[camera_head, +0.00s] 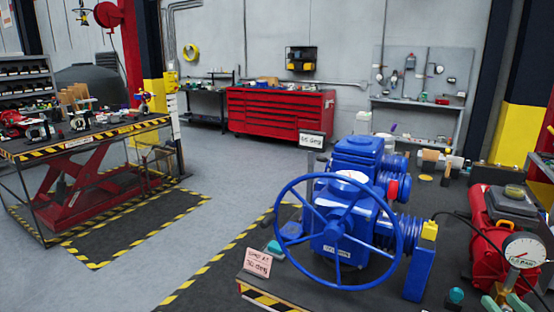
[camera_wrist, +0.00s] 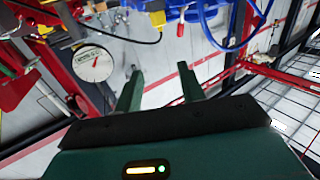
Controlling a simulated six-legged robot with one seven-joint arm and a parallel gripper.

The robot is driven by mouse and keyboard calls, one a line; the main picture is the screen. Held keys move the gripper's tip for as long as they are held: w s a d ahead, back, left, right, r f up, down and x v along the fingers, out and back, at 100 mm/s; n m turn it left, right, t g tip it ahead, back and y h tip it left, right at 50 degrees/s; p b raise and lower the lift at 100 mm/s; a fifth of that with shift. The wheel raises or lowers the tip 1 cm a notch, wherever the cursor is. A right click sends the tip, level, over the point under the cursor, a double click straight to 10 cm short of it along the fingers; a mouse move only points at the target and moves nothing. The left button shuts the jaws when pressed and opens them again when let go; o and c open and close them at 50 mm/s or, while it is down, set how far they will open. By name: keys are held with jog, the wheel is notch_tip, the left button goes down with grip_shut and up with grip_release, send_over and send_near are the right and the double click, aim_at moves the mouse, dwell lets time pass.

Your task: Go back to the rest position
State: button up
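The blue valve actuator (camera_head: 355,155) stands on a dark bench in the head view, with its large blue handwheel (camera_head: 338,286) facing me. In the wrist view, part of a blue curved rim (camera_wrist: 240,44) shows beyond the fingers at the upper right. My gripper (camera_wrist: 160,88) is in the wrist view with its two green fingers apart and nothing between them. The fingers appear clear of the blue parts, though the distance is hard to judge. I cannot make out my gripper for sure in the head view.
A round gauge (camera_head: 523,250) and a red machine (camera_head: 488,225) stand right of the actuator; the gauge (camera_wrist: 92,63) is left of my fingers in the wrist view. A red lift table (camera_head: 85,190) stands left, a red tool cabinet (camera_head: 280,110) behind. The grey floor between is clear.

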jog(key=w+a+r+m+g+h, duration=0.2)
jog(key=w+a+g+h, duration=0.35)
jog(key=w+a, duration=0.25)
jog(key=s+a+f+n+g+y, duration=0.1)
jog(key=s+a, duration=0.4)
jog(key=a, duration=0.6)
jog(key=s+a+f+n+g+y, duration=0.2)
jog(key=s+a+g+y, duration=0.3)
jog(key=a, duration=0.6)
jog(key=shift+s+f+g+y, duration=0.3)
jog(key=shift+f+g+y, duration=0.15)
jog(key=shift+y, duration=0.1)
jog(key=shift+d, duration=0.2)
